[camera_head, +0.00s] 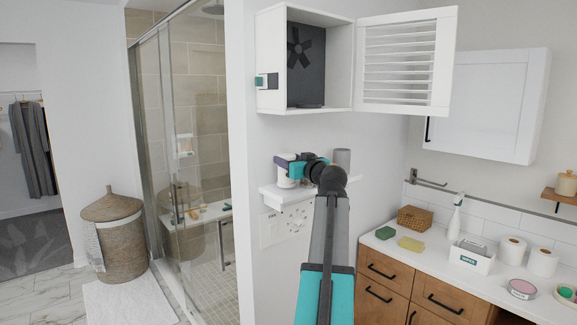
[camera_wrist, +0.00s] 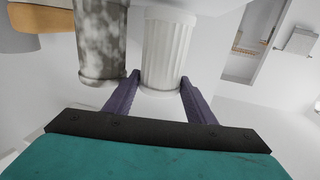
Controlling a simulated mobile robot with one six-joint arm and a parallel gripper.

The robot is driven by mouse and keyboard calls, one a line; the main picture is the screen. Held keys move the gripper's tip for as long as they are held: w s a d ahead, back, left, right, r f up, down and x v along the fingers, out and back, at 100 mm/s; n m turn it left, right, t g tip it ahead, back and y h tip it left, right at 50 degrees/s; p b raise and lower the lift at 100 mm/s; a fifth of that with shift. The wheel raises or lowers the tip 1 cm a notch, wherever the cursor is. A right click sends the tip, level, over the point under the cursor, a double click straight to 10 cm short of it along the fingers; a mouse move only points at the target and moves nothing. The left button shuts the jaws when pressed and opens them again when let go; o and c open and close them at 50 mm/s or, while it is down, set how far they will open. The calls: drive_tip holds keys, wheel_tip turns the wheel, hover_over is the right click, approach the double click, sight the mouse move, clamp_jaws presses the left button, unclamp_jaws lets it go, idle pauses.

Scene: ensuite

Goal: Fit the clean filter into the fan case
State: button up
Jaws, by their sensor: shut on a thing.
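The white fan case (camera_head: 274,62) hangs on the wall with its louvred door (camera_head: 405,60) swung open to the right. A dark fan (camera_head: 299,48) shows inside. My gripper (camera_head: 285,165) is at the small wall shelf below the case. It is shut on the clean filter (camera_wrist: 168,50), a white pleated cylinder between the purple fingers in the wrist view. In the head view the filter (camera_head: 284,181) is partly hidden by the gripper. Whether it touches the shelf is unclear. A mottled grey cylinder, seemingly the dirty filter (camera_wrist: 101,40), stands close beside it; it also shows in the head view (camera_head: 342,158).
The narrow white shelf (camera_head: 268,193) sits above a wall panel (camera_head: 286,226). A small teal-and-grey box (camera_head: 266,81) projects from the case's left side. The glass shower is left; a counter with wipes (camera_head: 471,256) and rolls is right. Open air lies between shelf and case.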

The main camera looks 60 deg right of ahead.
drive_tip(key=shift+r+b, duration=0.65)
drive_tip(key=shift+r, duration=0.7)
drive_tip(key=s+a+b, duration=0.1)
drive_tip(key=s+b, duration=0.1)
drive_tip(key=s, duration=0.6)
drive_tip(key=s+a+r+b, duration=0.1)
drive_tip(key=s+a+b, duration=0.1)
drive_tip(key=s, duration=0.5)
drive_tip(key=shift+s+r+b, duration=0.2)
drive_tip(key=shift+s+b, duration=0.15)
drive_tip(key=shift+s, duration=0.05)
